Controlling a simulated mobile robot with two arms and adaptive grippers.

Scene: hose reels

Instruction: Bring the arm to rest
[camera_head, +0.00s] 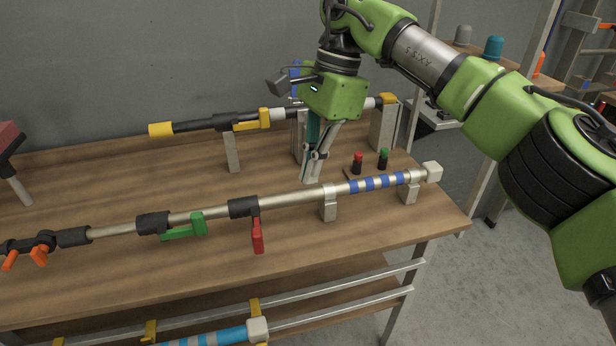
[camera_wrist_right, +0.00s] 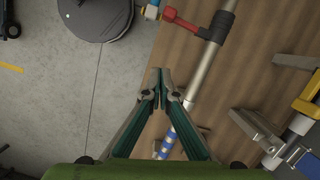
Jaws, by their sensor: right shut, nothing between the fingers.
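My right gripper (camera_head: 312,180) points down above the wooden table, between the front pipe and the rear pipe. It is shut and empty. In the right wrist view the closed fingertips (camera_wrist_right: 160,75) meet over the table, beside the front pipe as seen from above. My right arm reaches in from the right edge of the head view, with green joints and a grey link. My left gripper does not show in either view.
The front pipe (camera_head: 290,197) has green and red levers and blue stripes. The rear pipe (camera_head: 205,124) has a yellow end and rests on brackets. Red-capped (camera_head: 357,163) and green-capped (camera_head: 383,158) pieces stand close to the gripper. The table's front right (camera_head: 350,235) is bare.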

